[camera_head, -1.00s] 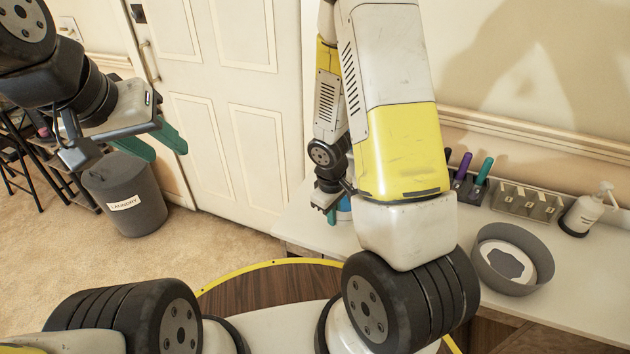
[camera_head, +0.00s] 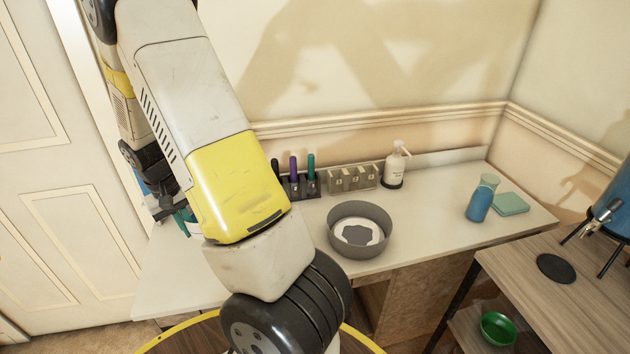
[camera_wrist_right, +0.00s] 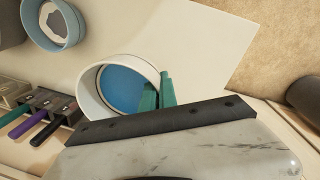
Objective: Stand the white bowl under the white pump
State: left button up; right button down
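The white bowl (camera_wrist_right: 88,98), blue inside, is in the right wrist view at the desk's left end. In the head view my arm hides most of it. My right gripper (camera_wrist_right: 158,88) has its green fingers close together on either side of the bowl's rim; it also shows in the head view (camera_head: 183,221), partly behind my arm. The white pump (camera_head: 396,163) is a bottle with a pump head at the back of the desk against the wall. A dark round base shows at its foot. My left gripper is not in view.
A grey bowl (camera_head: 336,236) with a white-and-grey inside stands on the desk (camera_head: 420,233) in front of the pump. A pen rack (camera_head: 298,187) and a divided box (camera_head: 352,179) stand left of the pump. A blue bottle (camera_head: 480,203) and green block (camera_head: 510,204) are at right.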

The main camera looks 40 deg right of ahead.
aim_at(404, 200)
jog(key=l+z, duration=0.25)
jog(key=z, duration=0.15)
jog(key=l+z, duration=0.2)
jog(key=z, duration=0.2)
jog(key=i+l+z, duration=0.1)
jog(key=l+z, duration=0.15)
jog(key=z, duration=0.15)
jog(key=i+l, duration=0.1)
jog(key=l, duration=0.15)
jog(key=i+l, duration=0.1)
jog(key=l, duration=0.15)
